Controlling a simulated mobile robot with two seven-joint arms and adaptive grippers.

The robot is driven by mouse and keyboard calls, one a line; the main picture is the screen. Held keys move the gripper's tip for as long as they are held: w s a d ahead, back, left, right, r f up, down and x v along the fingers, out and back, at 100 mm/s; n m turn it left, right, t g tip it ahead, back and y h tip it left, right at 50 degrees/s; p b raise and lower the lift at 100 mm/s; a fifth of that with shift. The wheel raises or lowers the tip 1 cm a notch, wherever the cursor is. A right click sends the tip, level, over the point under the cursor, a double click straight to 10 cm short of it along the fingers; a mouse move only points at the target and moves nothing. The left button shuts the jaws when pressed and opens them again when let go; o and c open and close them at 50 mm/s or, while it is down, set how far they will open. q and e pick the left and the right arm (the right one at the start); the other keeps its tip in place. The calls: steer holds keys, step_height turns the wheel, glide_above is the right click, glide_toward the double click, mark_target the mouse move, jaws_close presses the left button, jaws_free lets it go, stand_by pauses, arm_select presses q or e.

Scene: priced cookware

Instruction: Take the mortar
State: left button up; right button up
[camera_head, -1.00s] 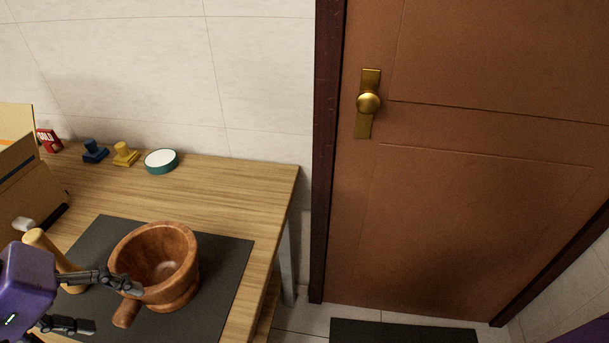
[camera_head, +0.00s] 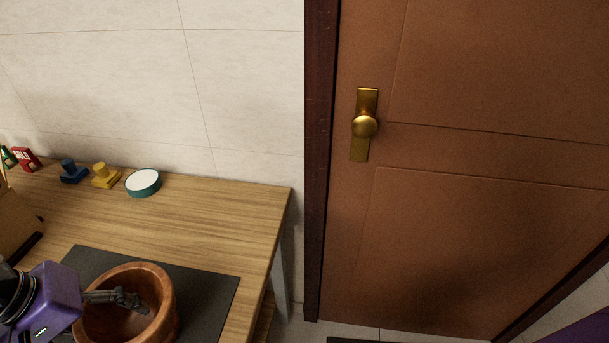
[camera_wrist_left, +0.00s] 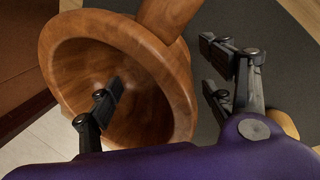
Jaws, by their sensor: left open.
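The mortar (camera_head: 166,310) is a reddish-brown wooden bowl on a dark mat at the bottom left of the head view. Its lower part is cut off there. The left wrist view shows the mortar (camera_wrist_left: 150,95) from close up, its hollow facing the camera and a thick wooden stub at its top edge. My left gripper (camera_head: 125,298) is open at the bowl. In the wrist view my left gripper (camera_wrist_left: 160,77) has one finger over the hollow and the other beyond the rim on the mat side. Contact with the wall cannot be told. My right gripper is out of view.
The dark mat (camera_head: 210,290) lies on a wooden table (camera_head: 220,215). A teal-rimmed round dish (camera_head: 143,182), a yellow stamp-like piece (camera_head: 105,177) and a blue one (camera_head: 72,172) stand along the back. A cardboard box (camera_head: 15,222) is at left. A brown door (camera_head: 460,200) is at right.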

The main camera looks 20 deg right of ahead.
arm_select(q)
steer(key=shift+x, duration=0.8)
steer(key=c, duration=1.8)
steer(key=shift+s, duration=0.1)
jaws_close()
